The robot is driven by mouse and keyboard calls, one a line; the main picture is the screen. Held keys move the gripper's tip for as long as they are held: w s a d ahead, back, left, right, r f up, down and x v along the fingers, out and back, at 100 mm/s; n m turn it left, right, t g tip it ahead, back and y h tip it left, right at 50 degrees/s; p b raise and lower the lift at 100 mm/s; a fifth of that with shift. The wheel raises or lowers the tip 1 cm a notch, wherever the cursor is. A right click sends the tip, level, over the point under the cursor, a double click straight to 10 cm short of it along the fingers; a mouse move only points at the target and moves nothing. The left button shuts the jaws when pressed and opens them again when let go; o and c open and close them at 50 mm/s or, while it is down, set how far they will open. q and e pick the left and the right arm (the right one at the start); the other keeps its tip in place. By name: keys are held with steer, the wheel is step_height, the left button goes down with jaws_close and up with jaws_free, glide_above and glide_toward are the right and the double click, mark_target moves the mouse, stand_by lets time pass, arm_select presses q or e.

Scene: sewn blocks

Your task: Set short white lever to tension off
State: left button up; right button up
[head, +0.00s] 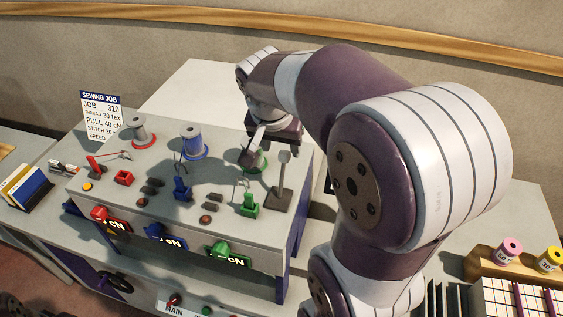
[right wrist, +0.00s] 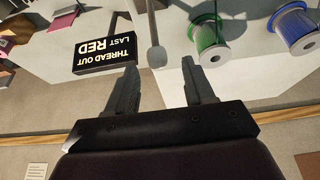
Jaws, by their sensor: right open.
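The short whitish-grey lever (head: 283,172) stands nearly upright on a dark square base at the right end of the grey sewing unit. In the right wrist view the lever's rounded knob (right wrist: 157,57) lies in line with the gap between my fingertips. My right gripper (head: 254,152) is open and empty, above the unit near the green spool and left of the lever in the head view. Both fingers of the right gripper (right wrist: 158,65) show apart in the right wrist view. I cannot tell the depth between fingertips and knob. My left gripper is not in view.
Red (head: 139,130), blue (head: 193,141) and green (right wrist: 208,36) spools stand on the unit. Small red, blue and green levers line its front. A black "THREAD OUT LAST RED" sign (right wrist: 104,53) is close to one finger. A "SEWING JOB" card (head: 101,116) stands behind.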

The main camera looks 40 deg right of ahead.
mark_target(285, 153)
steer(key=shift+x, duration=1.15)
steer(key=shift+s+d+f, duration=0.2)
steer(key=shift+s+f, duration=0.05)
steer(key=shift+f, duration=0.05)
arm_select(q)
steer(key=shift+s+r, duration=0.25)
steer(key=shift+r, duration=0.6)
arm_select(e)
steer(key=shift+w, duration=0.1)
